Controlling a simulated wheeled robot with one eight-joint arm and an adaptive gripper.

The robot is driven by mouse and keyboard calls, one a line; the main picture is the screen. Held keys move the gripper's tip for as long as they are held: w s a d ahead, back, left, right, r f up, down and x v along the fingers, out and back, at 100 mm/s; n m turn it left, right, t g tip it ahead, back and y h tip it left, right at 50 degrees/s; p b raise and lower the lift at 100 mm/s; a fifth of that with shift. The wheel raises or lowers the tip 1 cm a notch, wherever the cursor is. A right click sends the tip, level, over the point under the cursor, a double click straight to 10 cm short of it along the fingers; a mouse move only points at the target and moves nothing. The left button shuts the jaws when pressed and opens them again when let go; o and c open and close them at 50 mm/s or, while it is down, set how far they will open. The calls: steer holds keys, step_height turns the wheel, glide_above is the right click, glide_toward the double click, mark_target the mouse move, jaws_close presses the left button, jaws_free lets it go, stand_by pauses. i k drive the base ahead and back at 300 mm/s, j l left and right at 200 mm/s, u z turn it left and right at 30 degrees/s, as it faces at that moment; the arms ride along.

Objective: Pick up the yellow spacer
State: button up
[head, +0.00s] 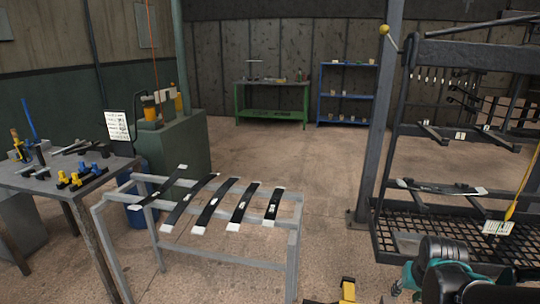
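Small yellow pieces with dark parts, which look like yellow spacers (75,180), stand near the front edge of the grey table (38,181) at the left. Similar blue pieces (85,168) stand right behind them. A part of my arm, teal and black, shows at the lower right, far from that table. I cannot make out my gripper or its fingertips. A yellow and black thing (347,290) is cut off by the bottom edge, and I cannot tell what it is.
A grey rack (299,235) holding several dark leaf springs (212,203) stands in front, right of the table. A black metal rack (385,190) fills the right side. A green cabinet, green workbench (270,84) and blue shelf (348,97) stand behind. The middle floor is clear.

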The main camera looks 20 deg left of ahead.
mark_target(62, 178)
steer(key=j+u, duration=0.15)
steer(key=j, duration=0.25)
steer(key=i+j+u, duration=0.15)
steer(key=j, duration=0.25)
steer(key=j+u, duration=0.1)
steer(key=j, duration=0.3)
steer(key=i+j+u, duration=0.15)
steer(key=j, duration=0.25)
steer(key=i+j+u, duration=0.15)
steer(key=j, duration=0.2)
steer(key=j+u, duration=0.15)
steer(key=j, duration=0.25)
steer(key=i+j+u, duration=0.15)
steer(key=i+j, duration=0.1)
steer(key=j, duration=0.1)
